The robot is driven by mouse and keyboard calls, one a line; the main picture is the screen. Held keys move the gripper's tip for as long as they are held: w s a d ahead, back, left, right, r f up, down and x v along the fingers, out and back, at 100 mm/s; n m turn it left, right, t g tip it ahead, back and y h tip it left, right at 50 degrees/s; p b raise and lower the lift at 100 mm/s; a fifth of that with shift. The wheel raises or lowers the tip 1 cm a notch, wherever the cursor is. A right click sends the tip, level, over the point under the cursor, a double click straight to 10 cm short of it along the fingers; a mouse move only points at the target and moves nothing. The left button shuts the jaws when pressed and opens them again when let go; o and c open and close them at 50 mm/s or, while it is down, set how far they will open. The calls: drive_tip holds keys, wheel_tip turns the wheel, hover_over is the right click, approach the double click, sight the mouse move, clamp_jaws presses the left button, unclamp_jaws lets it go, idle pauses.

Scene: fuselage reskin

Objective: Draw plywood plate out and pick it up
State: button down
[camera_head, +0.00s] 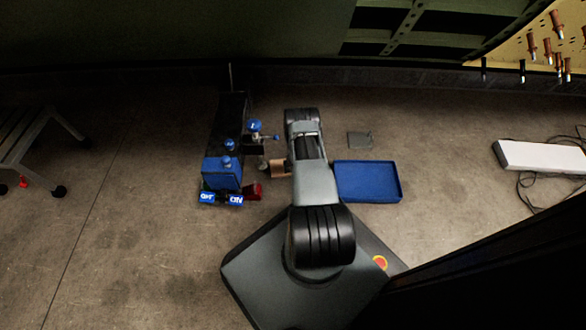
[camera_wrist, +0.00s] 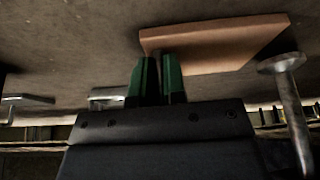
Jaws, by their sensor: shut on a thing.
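The plywood plate (camera_wrist: 222,42) is a flat, light-brown board at the upper middle of the wrist view. My gripper (camera_wrist: 160,62) has its two green-faced fingers closed at the plate's near left edge, holding it. In the head view a small part of the tan plate (camera_head: 279,168) shows just left of my arm, beside a dark and blue device (camera_head: 222,170). The arm hides the rest of the plate and the fingertips there.
A metal post with a round flat head (camera_wrist: 283,63) stands close to the plate's right end. An empty-looking blue tray (camera_head: 367,182) lies right of my arm. A small grey plate (camera_head: 360,140) lies behind it. A red object (camera_head: 252,191) is beside the device.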

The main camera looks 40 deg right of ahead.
drive_tip(key=c, duration=1.1)
unclamp_jaws()
drive_tip(key=p+v, duration=0.7)
drive_tip(key=v, duration=0.6)
drive_tip(key=shift+r, duration=0.35)
drive_tip(key=shift+s+a, duration=0.15)
